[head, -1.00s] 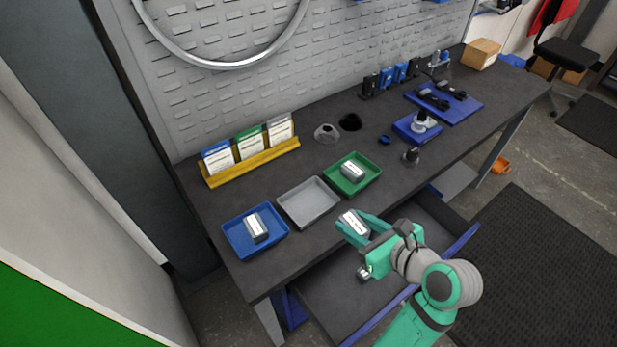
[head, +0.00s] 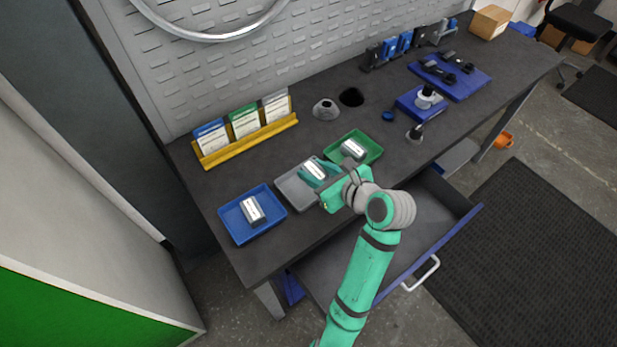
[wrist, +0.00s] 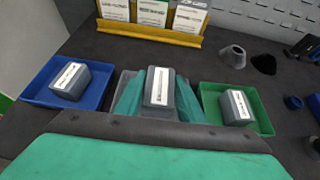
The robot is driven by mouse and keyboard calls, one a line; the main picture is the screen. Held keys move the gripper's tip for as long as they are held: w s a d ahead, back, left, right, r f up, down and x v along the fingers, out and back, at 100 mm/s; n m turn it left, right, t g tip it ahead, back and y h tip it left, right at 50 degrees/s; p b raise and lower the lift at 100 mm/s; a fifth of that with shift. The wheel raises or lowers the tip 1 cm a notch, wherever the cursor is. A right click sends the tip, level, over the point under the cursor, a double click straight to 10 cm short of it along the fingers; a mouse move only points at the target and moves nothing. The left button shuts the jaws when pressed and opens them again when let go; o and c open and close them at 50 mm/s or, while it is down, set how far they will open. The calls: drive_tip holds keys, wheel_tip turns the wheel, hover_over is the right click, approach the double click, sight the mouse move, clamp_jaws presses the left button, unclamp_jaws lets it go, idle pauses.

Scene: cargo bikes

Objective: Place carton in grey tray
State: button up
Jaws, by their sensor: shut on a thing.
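My gripper (head: 316,172) is shut on a grey carton (head: 314,167) with a white label. In the wrist view the carton (wrist: 159,92) sits between the two green fingers. It is over the grey tray (head: 290,188), which is partly hidden behind my gripper and the carton. In the wrist view only parts of the grey tray (wrist: 122,82) show around the fingers. I cannot tell whether the carton touches the tray floor.
A blue tray (head: 238,232) to the left and a green tray (head: 374,150) to the right each hold a similar carton. A yellow card holder (head: 250,143) stands behind. An open drawer (head: 425,215) juts out below the bench front.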

sight(307, 187)
drive_tip(key=shift+w+a+f, duration=0.3)
drive_tip(key=shift+a+f, duration=0.15)
drive_tip(key=shift+f, duration=0.1)
drive_tip(key=shift+w+a+f, duration=0.3)
drive_tip(key=shift+a+f, duration=0.15)
drive_tip(key=shift+f, duration=0.1)
drive_tip(key=shift+w+f, duration=0.1)
drive_tip(key=shift+f, duration=1.6)
drive_tip(key=shift+f, duration=0.1)
drive_tip(key=o, duration=1.1)
drive_tip(key=v, duration=1.2)
drive_tip(key=shift+w, duration=0.1)
